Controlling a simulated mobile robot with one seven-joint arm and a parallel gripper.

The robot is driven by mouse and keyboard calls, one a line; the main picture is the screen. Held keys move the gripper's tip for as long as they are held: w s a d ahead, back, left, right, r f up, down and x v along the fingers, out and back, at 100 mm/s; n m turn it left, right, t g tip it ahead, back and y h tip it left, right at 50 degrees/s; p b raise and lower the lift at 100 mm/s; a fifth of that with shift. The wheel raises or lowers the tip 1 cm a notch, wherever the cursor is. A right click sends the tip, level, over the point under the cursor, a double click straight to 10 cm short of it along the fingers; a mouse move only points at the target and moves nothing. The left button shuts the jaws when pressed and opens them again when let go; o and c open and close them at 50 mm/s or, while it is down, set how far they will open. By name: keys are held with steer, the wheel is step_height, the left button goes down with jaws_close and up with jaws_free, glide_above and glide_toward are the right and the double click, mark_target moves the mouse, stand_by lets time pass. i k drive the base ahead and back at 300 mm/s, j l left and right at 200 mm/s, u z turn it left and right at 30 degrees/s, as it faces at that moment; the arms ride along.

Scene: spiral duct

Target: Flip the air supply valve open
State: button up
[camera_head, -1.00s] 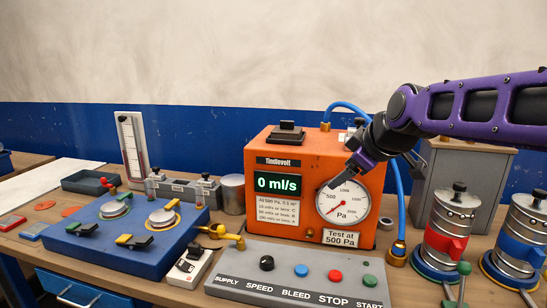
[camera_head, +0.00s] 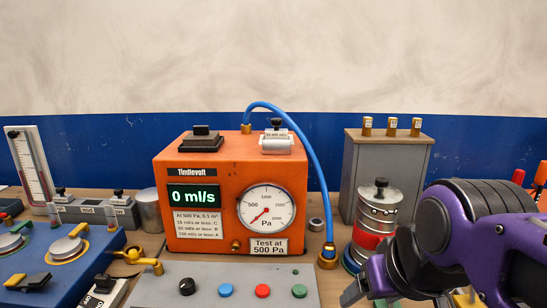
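The air supply valve appears to be the small yellow lever valve (camera_head: 140,262) at the left end of the grey control panel (camera_head: 222,290). Its lever lies roughly level, pointing right toward the panel. My gripper (camera_head: 355,290) is at the lower right, well apart from the valve and to the right of the panel. Its fingers are small, dark and seen edge-on, partly cut by the frame's bottom, so the gap between them is unclear. Nothing shows held in it.
The orange tester (camera_head: 232,195) reads 0 ml/s behind the panel, with a dial gauge (camera_head: 267,208) and a blue hose (camera_head: 310,160). A blue fixture (camera_head: 70,270) is left of the valve. A red-banded cylinder (camera_head: 368,238) and grey cabinet (camera_head: 385,160) stand right.

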mark_target(133, 254)
steer(key=j, duration=0.8)
steer(key=k+j, duration=0.1)
steer(key=j, duration=0.7)
steer(key=k+l+u, duration=0.2)
steer(key=l+u, duration=0.25)
steer(key=i+j+z, duration=0.2)
steer(key=j+z, duration=0.15)
steer(key=k+j, duration=0.05)
steer(key=j, duration=0.05)
